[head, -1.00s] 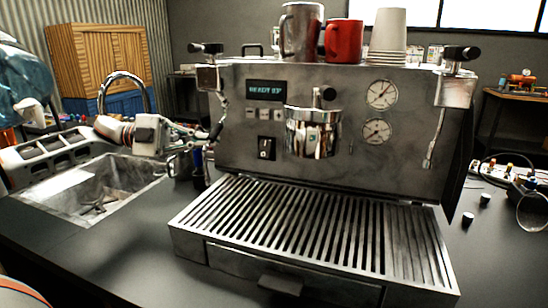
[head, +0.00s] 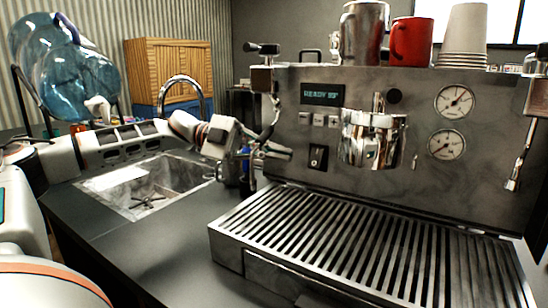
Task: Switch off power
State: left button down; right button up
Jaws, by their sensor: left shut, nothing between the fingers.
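The espresso machine (head: 290,105) has a lit display (head: 322,94) that reads READY with a number. The black power switch (head: 318,157) is a rocker on the front panel, below a row of small buttons (head: 318,119). My left gripper (head: 288,153) is shut and empty. Its tips point right toward the switch and show a little to its left. I cannot tell whether they touch the panel. The switch is in plain view. My right gripper is out of view.
The slatted drip tray (head: 370,235) juts out below the panel. The group head (head: 372,140) is right of the switch. A sink (head: 145,190) with a tap is at left. A steel pitcher (head: 362,32), red mug (head: 411,40) and paper cups (head: 463,35) stand on top.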

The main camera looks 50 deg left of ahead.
aim_at(317, 158)
pick_arm(q)
jog(key=x, duration=0.1)
jog(key=b+x, duration=0.1)
jog(key=x, duration=0.1)
jog(key=shift+w+d+f, duration=0.25)
jog(key=shift+d+f, duration=0.05)
jog(key=shift+w+d+r+b, duration=0.15)
jog(key=shift+d+b, duration=0.15)
jog(key=shift+d, duration=0.1)
jog(key=shift+r, duration=0.15)
jog(key=shift+w+f+m+b, duration=0.25)
jog(key=shift+f+m+b, duration=0.2)
jog(key=shift+f, duration=0.1)
jog(key=shift+m+t, duration=0.3)
jog(key=shift+m, duration=0.05)
jog(key=shift+a+r, duration=0.1)
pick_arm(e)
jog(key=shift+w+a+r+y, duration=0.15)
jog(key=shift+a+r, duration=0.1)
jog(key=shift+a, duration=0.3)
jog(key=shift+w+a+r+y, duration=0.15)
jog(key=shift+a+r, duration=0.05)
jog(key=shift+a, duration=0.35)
pick_arm(q)
jog(key=shift+a, duration=0.1)
